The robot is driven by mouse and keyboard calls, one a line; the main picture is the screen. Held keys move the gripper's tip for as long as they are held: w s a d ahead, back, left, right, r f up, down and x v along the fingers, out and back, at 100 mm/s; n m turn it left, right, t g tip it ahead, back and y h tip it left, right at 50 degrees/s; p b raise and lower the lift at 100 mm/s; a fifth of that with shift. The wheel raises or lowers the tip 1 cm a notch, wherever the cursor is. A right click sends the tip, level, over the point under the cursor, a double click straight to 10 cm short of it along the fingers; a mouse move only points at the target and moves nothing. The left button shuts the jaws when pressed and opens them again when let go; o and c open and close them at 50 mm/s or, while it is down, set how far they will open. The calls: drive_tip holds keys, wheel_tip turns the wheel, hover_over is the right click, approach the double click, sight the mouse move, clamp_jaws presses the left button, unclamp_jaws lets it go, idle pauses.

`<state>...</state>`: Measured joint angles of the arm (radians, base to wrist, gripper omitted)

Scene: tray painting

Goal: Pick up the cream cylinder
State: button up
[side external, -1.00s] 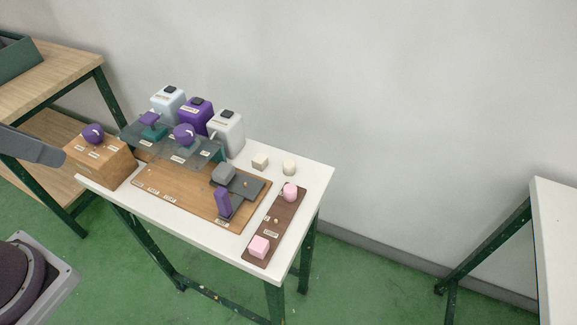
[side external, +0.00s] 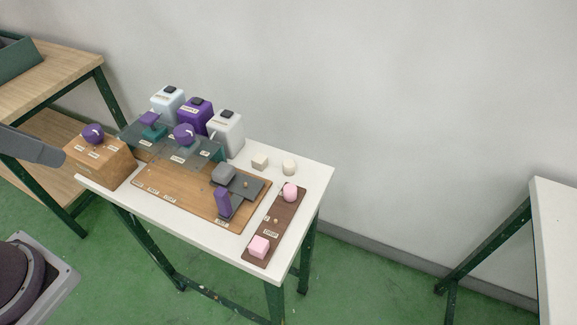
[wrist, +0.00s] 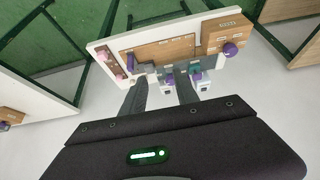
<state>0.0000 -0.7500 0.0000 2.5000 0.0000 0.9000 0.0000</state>
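The cream cylinder (side external: 289,167) stands upright on the white table (side external: 318,182) near its far right corner in the side view. A cream cube (side external: 260,162) sits just left of it, apart from it. In the wrist view my gripper (wrist: 162,92) has its two dark fingers spread apart with nothing between them. It is well back from the table. I cannot make out the cylinder in the wrist view; a finger may hide it.
A brown tray (side external: 262,234) with two pink pieces lies in front of the cylinder. Left are a wooden board (side external: 165,184), a grey plate, a purple block (side external: 222,203) and several canisters (side external: 228,130). A wooden box (side external: 100,163) stands at the left end. A wall rises behind.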

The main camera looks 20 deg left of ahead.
drive_tip(key=o, duration=0.3)
drive_tip(key=shift+o, duration=0.2)
drive_tip(key=m+g, duration=0.6)
drive_tip(key=m, duration=1.5)
hover_over(288, 162)
drive_tip(key=f, duration=2.2)
drive_tip(key=shift+s, duration=0.35)
drive_tip(key=f, duration=0.6)
drive_tip(key=shift+w+f, duration=0.2)
drive_tip(key=shift+w, duration=0.1)
